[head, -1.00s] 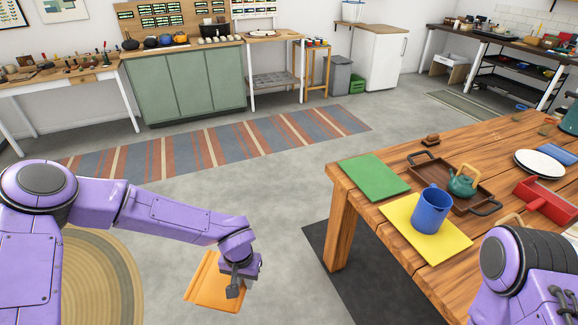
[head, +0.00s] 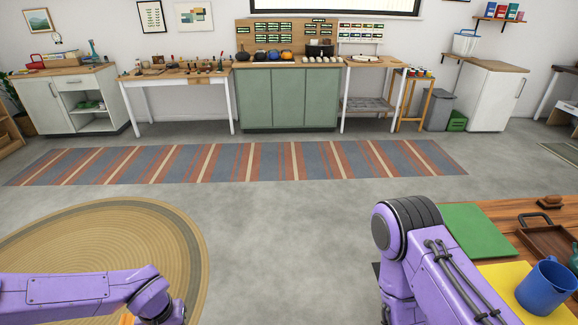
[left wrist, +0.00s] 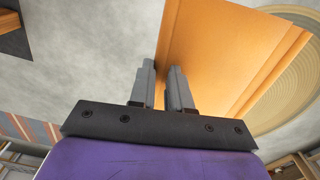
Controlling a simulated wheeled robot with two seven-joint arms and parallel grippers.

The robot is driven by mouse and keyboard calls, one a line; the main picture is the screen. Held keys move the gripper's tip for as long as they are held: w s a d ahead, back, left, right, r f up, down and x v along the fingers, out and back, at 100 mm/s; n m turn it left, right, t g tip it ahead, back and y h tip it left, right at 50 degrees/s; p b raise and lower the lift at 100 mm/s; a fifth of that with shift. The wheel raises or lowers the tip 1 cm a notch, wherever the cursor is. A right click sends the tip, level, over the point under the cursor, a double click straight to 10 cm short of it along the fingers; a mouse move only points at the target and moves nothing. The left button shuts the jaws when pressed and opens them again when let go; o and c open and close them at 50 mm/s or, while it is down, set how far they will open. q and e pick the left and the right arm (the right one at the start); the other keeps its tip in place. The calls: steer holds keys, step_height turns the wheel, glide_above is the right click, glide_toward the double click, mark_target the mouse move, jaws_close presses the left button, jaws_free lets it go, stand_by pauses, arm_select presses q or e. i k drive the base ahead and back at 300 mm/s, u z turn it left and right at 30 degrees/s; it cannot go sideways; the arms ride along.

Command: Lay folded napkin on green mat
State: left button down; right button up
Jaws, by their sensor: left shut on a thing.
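The folded napkin is orange; in the left wrist view the napkin (left wrist: 220,50) hangs from my left gripper (left wrist: 160,75), whose two grey fingers are shut on its edge. In the head view only a small orange sliver of it shows at the bottom edge, beside my left wrist. The green mat (head: 478,230) lies flat and bare on the wooden table at the right, partly hidden behind my right arm. The napkin is well to the left of the mat, over the floor. My right gripper is outside the frames.
On the wooden table (head: 513,210), a yellow mat (head: 497,275) with a blue jug (head: 545,287) lies in front of the green mat. A brown tray (head: 548,240) stands to the right. Open grey floor, a striped rug (head: 240,162) and a round rug (head: 120,215) lie ahead.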

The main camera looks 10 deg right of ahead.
mark_target(476, 230)
steer(key=i, duration=3.2)
steer(key=z, duration=4.2)
